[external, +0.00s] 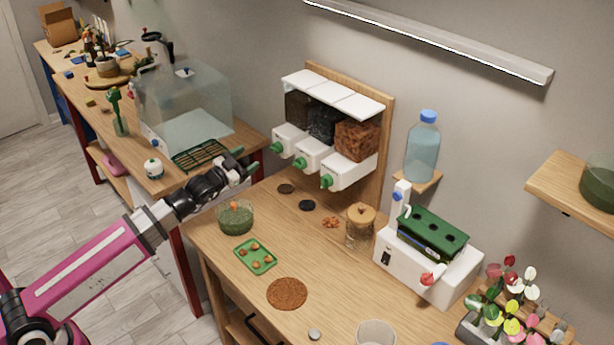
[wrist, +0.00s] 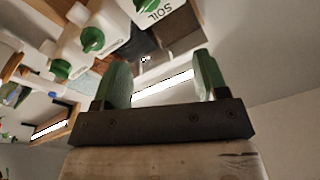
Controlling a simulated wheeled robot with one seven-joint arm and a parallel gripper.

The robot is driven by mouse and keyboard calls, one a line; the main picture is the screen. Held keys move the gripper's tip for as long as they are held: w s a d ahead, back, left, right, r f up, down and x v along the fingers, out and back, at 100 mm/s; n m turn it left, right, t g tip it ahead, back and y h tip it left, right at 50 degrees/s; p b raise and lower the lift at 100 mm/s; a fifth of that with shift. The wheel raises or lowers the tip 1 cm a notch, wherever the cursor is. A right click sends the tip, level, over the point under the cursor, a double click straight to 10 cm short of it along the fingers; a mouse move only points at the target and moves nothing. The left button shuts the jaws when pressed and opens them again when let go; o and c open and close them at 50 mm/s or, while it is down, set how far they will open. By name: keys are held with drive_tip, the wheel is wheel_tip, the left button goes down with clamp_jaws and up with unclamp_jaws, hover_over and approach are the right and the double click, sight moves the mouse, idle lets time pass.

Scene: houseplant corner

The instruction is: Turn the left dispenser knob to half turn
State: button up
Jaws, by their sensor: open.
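The dispenser (external: 333,118) is a wooden rack on the wall with three white-lidded bins and a green knob on each white outlet. The left knob (external: 276,148) is on the leftmost outlet, with the middle knob (external: 299,162) and right knob (external: 327,181) beside it. My gripper (external: 251,171) is open and empty, a little below and left of the left knob, apart from it. In the wrist view its green fingers (wrist: 161,80) have nothing between them. Green knobs and a bin marked SOIL show tilted above them; I cannot tell which knob is the left one there.
Below the dispenser, the wooden bench (external: 217,252) holds a bowl of green stuff (external: 236,219), a green tray (external: 256,257), a brown round mat (external: 287,294) and a cork-lidded jar (external: 360,229). A clear box (external: 185,105) stands on the table behind my arm.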

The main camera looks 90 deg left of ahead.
drive_tip(key=shift+r, duration=1.6)
drive_tip(key=n+h, duration=0.1)
drive_tip(key=n, duration=0.3)
approach(273, 149)
drive_tip(key=x, duration=1)
drive_tip(key=shift+f, duration=0.35)
drive_tip(key=c, duration=0.9)
